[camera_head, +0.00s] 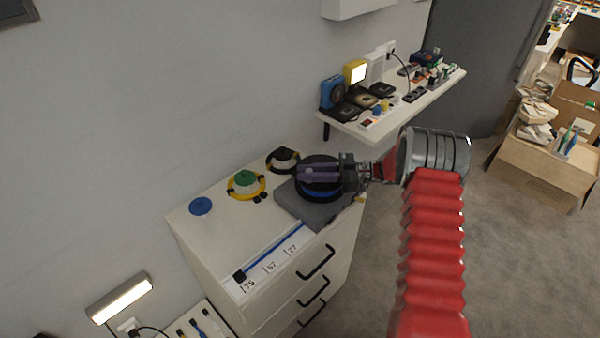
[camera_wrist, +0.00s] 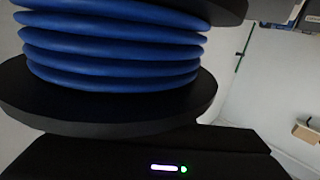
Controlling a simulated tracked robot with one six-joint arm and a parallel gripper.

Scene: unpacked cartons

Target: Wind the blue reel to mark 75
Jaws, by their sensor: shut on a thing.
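The blue reel (camera_head: 320,192) stands on a grey base (camera_head: 291,204) on the white cabinet top. It has black flanges, and blue coils (camera_wrist: 110,50) fill its middle in the wrist view. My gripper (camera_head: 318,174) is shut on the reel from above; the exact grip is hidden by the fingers. A blue cord (camera_head: 275,252) runs from the base along the cabinet's front edge to a black end piece (camera_head: 239,277). That end piece is beside the label 75 (camera_head: 249,286). Labels 57 (camera_head: 270,267) and 27 (camera_head: 292,249) lie nearer the reel.
A yellow-rimmed reel with a green top (camera_head: 245,184), a dark reel (camera_head: 283,160) and a blue disc (camera_head: 201,206) stand along the wall. A cluttered shelf (camera_head: 400,112) is behind my gripper. In the wrist view, the base shows a lit indicator (camera_wrist: 164,168).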

